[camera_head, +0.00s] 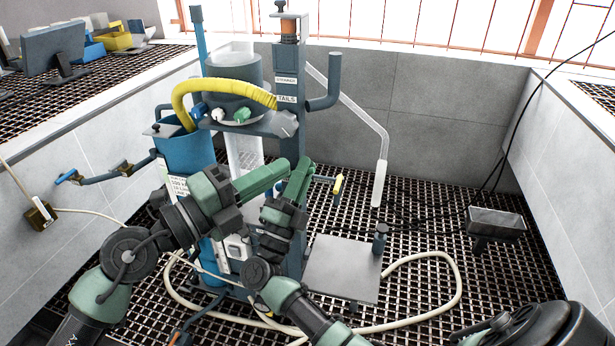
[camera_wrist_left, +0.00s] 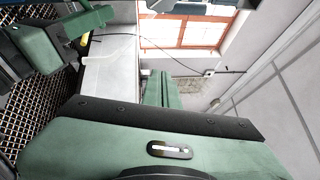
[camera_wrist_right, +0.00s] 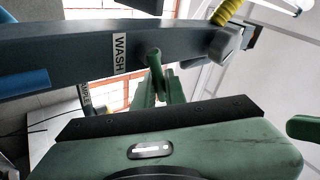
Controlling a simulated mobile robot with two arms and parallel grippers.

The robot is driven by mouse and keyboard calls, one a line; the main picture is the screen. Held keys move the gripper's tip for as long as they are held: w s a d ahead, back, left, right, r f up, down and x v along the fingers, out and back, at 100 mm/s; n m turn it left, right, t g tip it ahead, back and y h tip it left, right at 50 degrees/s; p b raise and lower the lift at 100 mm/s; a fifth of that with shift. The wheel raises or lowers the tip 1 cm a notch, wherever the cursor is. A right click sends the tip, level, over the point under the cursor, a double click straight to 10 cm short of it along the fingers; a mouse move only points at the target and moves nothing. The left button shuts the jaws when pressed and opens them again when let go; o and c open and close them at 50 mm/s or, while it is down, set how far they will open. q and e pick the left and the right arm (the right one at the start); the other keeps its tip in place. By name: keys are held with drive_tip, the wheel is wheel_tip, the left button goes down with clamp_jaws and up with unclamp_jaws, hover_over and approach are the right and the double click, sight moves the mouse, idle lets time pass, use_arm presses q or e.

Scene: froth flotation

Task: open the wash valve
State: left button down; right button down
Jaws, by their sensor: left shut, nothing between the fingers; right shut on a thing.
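The wash valve shows in the right wrist view as a small green lever (camera_wrist_right: 155,66) on the dark column, beside a white WASH label (camera_wrist_right: 119,54). My right gripper (camera_wrist_right: 164,88) is shut on this lever, its fingers close below the column. In the head view my right gripper (camera_head: 304,168) is against the dark column of the flotation machine, and the lever is hidden there. My left gripper (camera_head: 282,167) is shut and empty, just left of the right one in the head view. Its closed fingers (camera_wrist_left: 162,90) show in the left wrist view.
A yellow hose (camera_head: 225,88) arches over the tank. A yellow-handled lever (camera_head: 338,186) sticks out right of the column. The grated floor farther right is mostly clear.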

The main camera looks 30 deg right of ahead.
use_arm(q)
wheel_tip(320, 180, down, 6)
drive_tip(key=r+m+y, duration=0.1)
drive_tip(key=m+y, duration=0.4)
drive_tip(key=y, duration=0.2)
drive_tip(key=w+d+f, duration=0.3)
drive_tip(key=w+d, duration=0.2)
drive_tip(key=d, duration=0.5)
drive_tip(key=shift+f+t, duration=0.25)
drive_tip(key=shift+t, duration=0.15)
drive_tip(key=shift+w, duration=0.1)
